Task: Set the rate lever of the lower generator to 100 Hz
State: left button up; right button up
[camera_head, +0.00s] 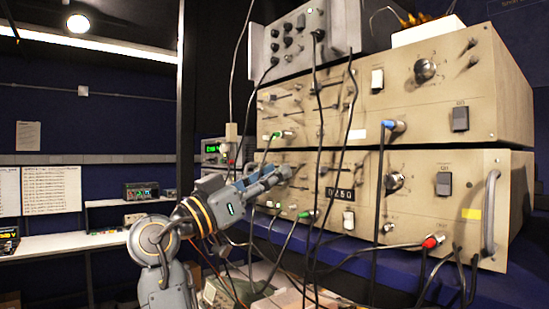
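The lower generator (455,228) is a beige box in the stack at the right, with a counter (340,194) reading about 0250, knobs and plugged cables. The rate lever is not clearly visible; the gripper covers part of that area, and the scale marks are too small to read.
The upper generator (470,90) stands on the lower one, with a grey box (300,40) on top. A white bench (65,245) with instruments stands at the back left.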

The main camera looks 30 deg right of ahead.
jog(key=shift+d+r, duration=0.25)
jog(key=shift+d, duration=0.1)
pick_arm(q)
jog(key=shift+d+r, duration=0.35)
jog(key=shift+d, duration=0.15)
jog(key=shift+a, duration=0.15)
pick_arm(e)
jog(key=shift+d, duration=0.1)
pick_arm(q)
jog(key=shift+a, duration=0.2)
pick_arm(e)
grip_shut()
pick_arm(q)
jog(key=shift+f, duration=0.1)
